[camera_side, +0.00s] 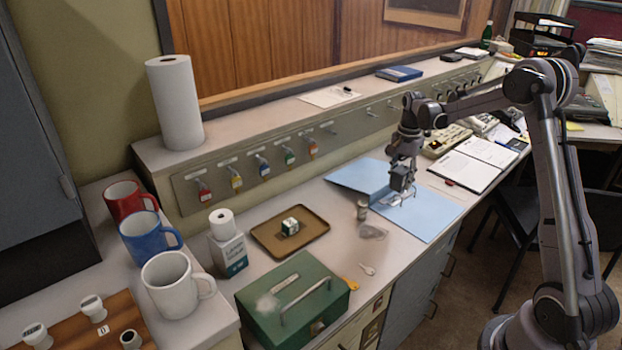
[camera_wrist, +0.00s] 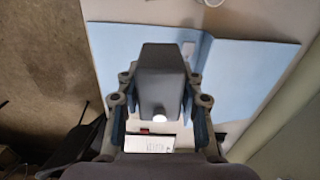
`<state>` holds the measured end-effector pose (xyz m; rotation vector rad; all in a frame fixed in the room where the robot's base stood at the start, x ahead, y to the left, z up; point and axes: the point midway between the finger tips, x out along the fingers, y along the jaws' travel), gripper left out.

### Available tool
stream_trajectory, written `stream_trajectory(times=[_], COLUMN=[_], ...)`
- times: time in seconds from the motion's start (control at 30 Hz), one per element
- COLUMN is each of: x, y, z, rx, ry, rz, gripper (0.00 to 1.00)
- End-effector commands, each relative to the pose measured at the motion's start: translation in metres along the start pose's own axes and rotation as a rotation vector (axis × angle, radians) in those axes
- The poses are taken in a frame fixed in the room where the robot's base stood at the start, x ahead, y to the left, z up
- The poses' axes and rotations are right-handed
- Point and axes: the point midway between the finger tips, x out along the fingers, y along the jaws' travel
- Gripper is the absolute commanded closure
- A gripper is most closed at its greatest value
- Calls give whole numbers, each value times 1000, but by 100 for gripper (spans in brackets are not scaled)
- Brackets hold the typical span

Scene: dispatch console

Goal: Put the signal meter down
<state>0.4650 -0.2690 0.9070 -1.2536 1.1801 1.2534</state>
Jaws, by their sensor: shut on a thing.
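The signal meter, a dark grey tapered box (camera_wrist: 162,70), sits between the two fingers of my gripper (camera_wrist: 161,88) in the wrist view. A small round white part shows at its near end. In the side view the meter (camera_side: 401,178) hangs below my gripper (camera_side: 404,162), over the open light-blue folder (camera_side: 432,212). My gripper is shut on it. I cannot tell exactly how far its underside is from the folder. The folder also shows beneath it in the wrist view (camera_wrist: 245,75).
A small clear item (camera_side: 393,199) lies on the folder under the meter. An open notebook (camera_side: 475,162) lies right.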

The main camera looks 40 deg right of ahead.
Motion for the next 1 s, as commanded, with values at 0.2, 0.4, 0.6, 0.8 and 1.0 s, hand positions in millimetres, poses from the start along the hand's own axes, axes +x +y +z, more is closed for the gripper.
stream_trajectory(times=[0.2, 0.4, 0.6, 0.8, 1.0], x=[3, 6, 14, 36, 60], y=[-66, -96, -112, -140, -169], z=[4, 10, 20, 44, 70], rx=[33, 55, 60, 57, 57], ry=[0, 0, 0, 0, 0], rz=[0, 0, 0, 0, 0], gripper=[100, 100, 100, 100, 100])
